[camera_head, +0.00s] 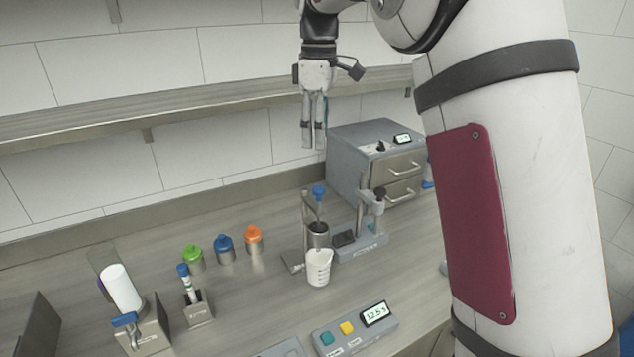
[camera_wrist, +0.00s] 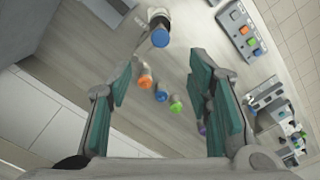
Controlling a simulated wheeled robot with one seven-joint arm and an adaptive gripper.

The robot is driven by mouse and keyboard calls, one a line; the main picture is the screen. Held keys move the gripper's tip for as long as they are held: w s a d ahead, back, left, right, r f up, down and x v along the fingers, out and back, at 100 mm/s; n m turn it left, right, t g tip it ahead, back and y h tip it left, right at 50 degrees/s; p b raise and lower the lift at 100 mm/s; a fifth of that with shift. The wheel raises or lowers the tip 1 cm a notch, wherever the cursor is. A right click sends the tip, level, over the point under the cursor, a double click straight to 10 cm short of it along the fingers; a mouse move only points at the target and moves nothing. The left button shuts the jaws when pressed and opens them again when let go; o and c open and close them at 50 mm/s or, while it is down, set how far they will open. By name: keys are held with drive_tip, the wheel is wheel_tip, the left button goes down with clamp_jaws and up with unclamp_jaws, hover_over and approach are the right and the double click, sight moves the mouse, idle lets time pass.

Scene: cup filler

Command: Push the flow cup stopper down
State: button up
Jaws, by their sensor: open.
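The flow cup (camera_head: 317,236) is a small metal cup on a stand. The stopper (camera_head: 318,191) has a blue knob above the cup; its lower end is hard to make out. A white beaker (camera_head: 318,268) stands below the cup. My gripper (camera_head: 314,147) is open and empty, pointing down, well above the blue knob and apart from it. In the wrist view, my gripper's teal-padded fingers (camera_wrist: 165,78) are spread wide. The stopper's blue knob (camera_wrist: 160,37) shows beyond them, toward the top of the gap. The knob hides part of the cup there.
A grey drawer unit (camera_head: 375,160) and a small stand (camera_head: 362,240) are right of the cup. Green, blue and orange-capped containers (camera_head: 224,248) stand left. A panel with a display (camera_head: 355,330) is in front. A shelf (camera_head: 200,105) runs along the wall behind.

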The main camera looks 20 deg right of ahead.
sight(318, 188)
wheel_tip(318, 188, down, 12)
drive_tip(key=p, duration=0.3)
drive_tip(key=shift+f, duration=0.25)
clamp_jaws()
